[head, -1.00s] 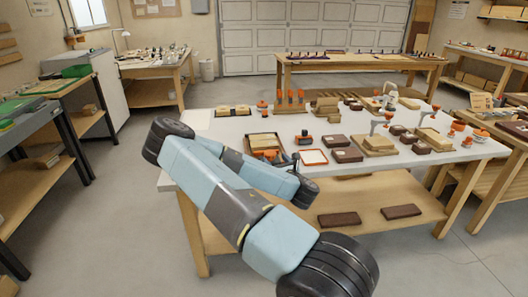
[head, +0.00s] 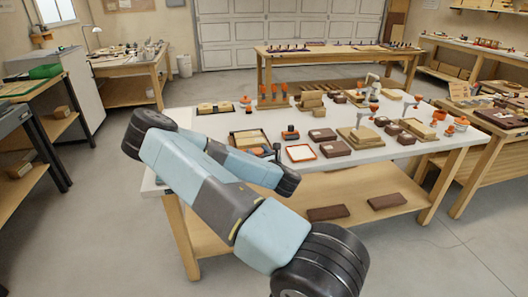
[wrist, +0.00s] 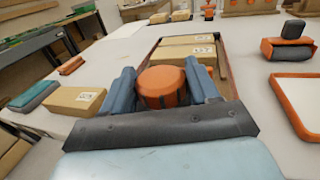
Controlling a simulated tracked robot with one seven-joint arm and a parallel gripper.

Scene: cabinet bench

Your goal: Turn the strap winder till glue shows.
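A round orange knob (wrist: 163,87), seemingly the strap winder's, is between my gripper's two blue-grey fingers in the wrist view. My gripper (wrist: 165,82) appears closed against both sides of the knob. The knob's lower part is hidden by the dark gripper body. In the head view my gripper (head: 276,153) is low over the near edge of the white bench (head: 350,160), beside a wooden tray (head: 233,136). The arm hides most of the winder there. I cannot make out any glue or strap.
In the wrist view, cardboard boxes (wrist: 185,52) lie in the tray beyond the knob. Another box (wrist: 72,101) lies to the left. An orange-and-black tool (wrist: 290,42) and an orange-rimmed white tray (wrist: 298,98) are at right. Brown boxes (head: 300,153) crowd the bench.

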